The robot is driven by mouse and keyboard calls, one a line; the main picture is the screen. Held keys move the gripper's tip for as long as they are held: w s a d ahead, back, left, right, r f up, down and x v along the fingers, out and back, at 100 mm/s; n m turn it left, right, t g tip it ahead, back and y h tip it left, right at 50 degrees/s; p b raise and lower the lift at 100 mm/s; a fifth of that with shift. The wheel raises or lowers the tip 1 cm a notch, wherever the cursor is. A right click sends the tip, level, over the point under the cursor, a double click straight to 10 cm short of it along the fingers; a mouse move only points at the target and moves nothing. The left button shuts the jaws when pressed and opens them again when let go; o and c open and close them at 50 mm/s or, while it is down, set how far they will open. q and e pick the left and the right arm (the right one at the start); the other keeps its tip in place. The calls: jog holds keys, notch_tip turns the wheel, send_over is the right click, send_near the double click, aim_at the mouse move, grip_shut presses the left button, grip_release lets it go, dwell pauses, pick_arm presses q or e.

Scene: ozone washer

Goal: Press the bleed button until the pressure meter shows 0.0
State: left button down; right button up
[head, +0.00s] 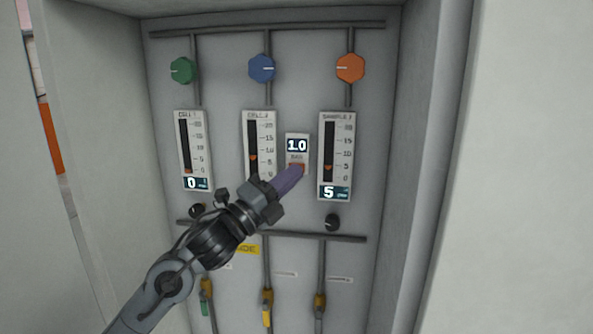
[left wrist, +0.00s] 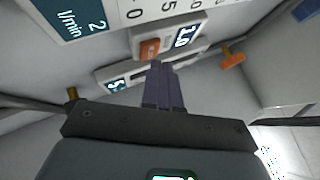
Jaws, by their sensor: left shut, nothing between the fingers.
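The pressure meter (head: 297,145) is a small pale box on the grey panel, with a dark display reading 1.0. Its orange-red bleed button (head: 298,167) sits just under the display. In the left wrist view the meter (left wrist: 182,37) and the orange button (left wrist: 149,47) lie just beyond the fingertips. My left gripper (head: 297,171) has purple fingers, shut and empty, with the tips at the button's lower edge. The fingers also show in the left wrist view (left wrist: 160,68). I cannot tell whether they touch the button. My right gripper is in neither view.
Three flow gauges flank the meter: left (head: 192,150), middle (head: 259,140) and right (head: 337,155), the last reading 5. Green (head: 183,70), blue (head: 261,68) and orange (head: 350,68) knobs sit above. A small black knob (head: 332,222) is below. Pale walls enclose the panel.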

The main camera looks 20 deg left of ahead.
pick_arm(q)
jog(key=shift+s, duration=0.35)
jog(key=shift+d, duration=0.1)
jog(key=shift+s+d+b, duration=0.25)
jog(key=shift+s+b, duration=0.2)
jog(key=shift+s, duration=0.8)
jog(key=shift+s+d+b, duration=0.2)
jog(key=shift+s+b, duration=0.25)
jog(key=shift+s, duration=0.75)
jog(key=shift+f, duration=0.1)
